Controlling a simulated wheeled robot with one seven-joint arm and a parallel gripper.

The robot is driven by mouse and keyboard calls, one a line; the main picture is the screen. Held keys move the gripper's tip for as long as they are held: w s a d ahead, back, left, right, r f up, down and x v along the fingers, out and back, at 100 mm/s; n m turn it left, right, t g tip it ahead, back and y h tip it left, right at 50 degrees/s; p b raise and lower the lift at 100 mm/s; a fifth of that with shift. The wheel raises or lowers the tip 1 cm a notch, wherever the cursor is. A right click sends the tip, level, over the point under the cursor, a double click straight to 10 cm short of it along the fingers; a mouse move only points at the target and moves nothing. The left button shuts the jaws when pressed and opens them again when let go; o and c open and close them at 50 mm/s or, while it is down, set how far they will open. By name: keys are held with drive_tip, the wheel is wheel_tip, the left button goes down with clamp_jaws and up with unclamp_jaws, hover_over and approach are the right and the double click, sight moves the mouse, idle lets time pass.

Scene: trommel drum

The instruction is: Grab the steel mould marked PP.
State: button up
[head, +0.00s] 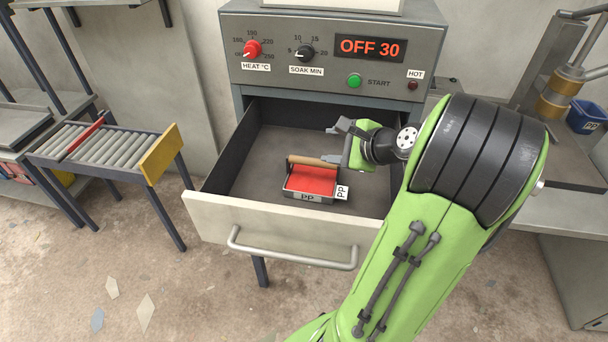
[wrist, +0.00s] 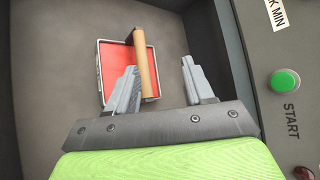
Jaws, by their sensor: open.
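The steel mould marked PP (head: 308,197) is a shallow grey pan with red contents, PP labels on its front and right side, and a wooden bar handle (head: 313,162) across its far side. It sits in the open drawer. In the wrist view the mould (wrist: 114,78) is left of centre. My gripper (head: 333,144) is open and empty over the drawer, at the mould's far right. In the wrist view the handle (wrist: 146,62) appears between my gripper's fingers (wrist: 159,78), closer to the left finger, which hides part of the pan. I cannot tell the height gap.
The drawer front (head: 285,232) with its bar handle stands out below the oven panel (head: 330,55), whose display reads OFF 30. Drawer walls surround the mould; the drawer floor is otherwise bare. A roller conveyor (head: 105,145) stands left, a blue PP bin (head: 587,117) right.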

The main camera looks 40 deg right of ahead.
sight(317, 162)
drive_tip(key=f, duration=0.2)
drive_tip(key=f+b, duration=0.1)
drive_tip(key=f, duration=0.1)
drive_tip(key=f+b, duration=0.1)
drive_tip(key=f, duration=0.1)
drive_tip(key=shift+w+f, duration=0.15)
drive_tip(key=shift+w, duration=0.15)
drive_tip(key=b+x, duration=0.2)
drive_tip(key=x, duration=0.4)
drive_tip(key=shift+w+f, duration=0.1)
drive_tip(key=shift+w, duration=0.3)
clamp_jaws()
